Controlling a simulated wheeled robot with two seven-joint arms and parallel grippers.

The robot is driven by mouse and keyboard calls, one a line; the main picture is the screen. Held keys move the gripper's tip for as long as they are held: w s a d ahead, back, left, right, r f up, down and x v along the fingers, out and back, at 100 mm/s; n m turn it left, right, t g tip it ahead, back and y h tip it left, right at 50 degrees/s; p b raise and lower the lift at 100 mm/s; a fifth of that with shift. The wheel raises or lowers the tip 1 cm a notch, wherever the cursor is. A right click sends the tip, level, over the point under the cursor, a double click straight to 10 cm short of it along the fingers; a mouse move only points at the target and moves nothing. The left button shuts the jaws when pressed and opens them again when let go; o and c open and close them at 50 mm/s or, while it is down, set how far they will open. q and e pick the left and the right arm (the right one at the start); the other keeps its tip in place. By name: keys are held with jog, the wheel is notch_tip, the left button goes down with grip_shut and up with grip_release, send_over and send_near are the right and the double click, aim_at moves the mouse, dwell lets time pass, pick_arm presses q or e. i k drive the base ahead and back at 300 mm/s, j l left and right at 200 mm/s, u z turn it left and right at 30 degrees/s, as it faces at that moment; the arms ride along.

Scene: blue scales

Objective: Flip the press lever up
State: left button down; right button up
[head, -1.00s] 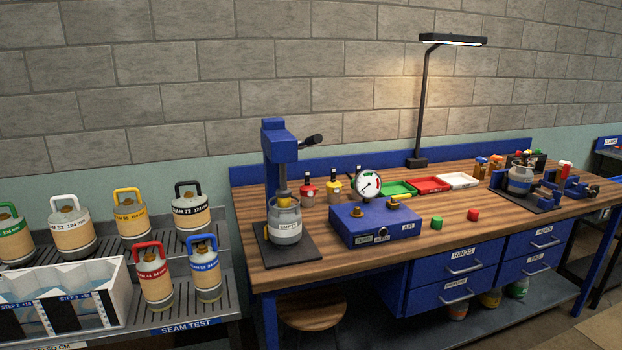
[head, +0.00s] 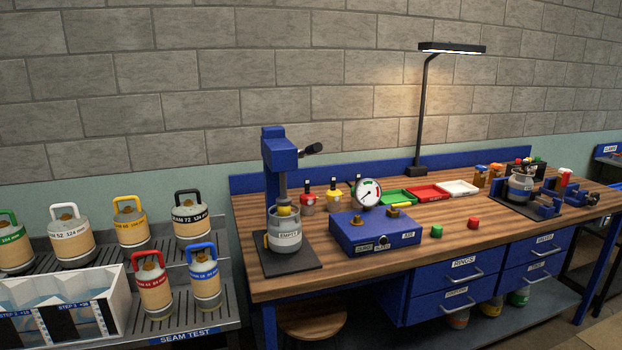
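The press (head: 278,152) is a blue column and head on a dark base plate, at the left end of the bench. Its press lever (head: 312,150) is a dark handle that sticks out to the right of the head and tilts slightly upward. A grey shaft (head: 283,186) runs down from the head to the brass-coloured top of a grey canister labelled EMPTY (head: 285,238), which stands upright on the base plate. Neither of my grippers is in view.
A blue box (head: 375,232) with a round gauge (head: 368,193) stands right of the press. Small red and yellow bottles (head: 308,198) are behind it. A lamp (head: 424,120) stands at the back. Left, a rack holds several canisters (head: 205,277) and a white bin (head: 112,300).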

aim_at(316, 146)
jog(key=i+l, duration=0.35)
jog(key=l, duration=0.15)
jog(key=i+l, duration=0.4)
jog(key=l+u, duration=0.05)
jog(key=l, duration=0.05)
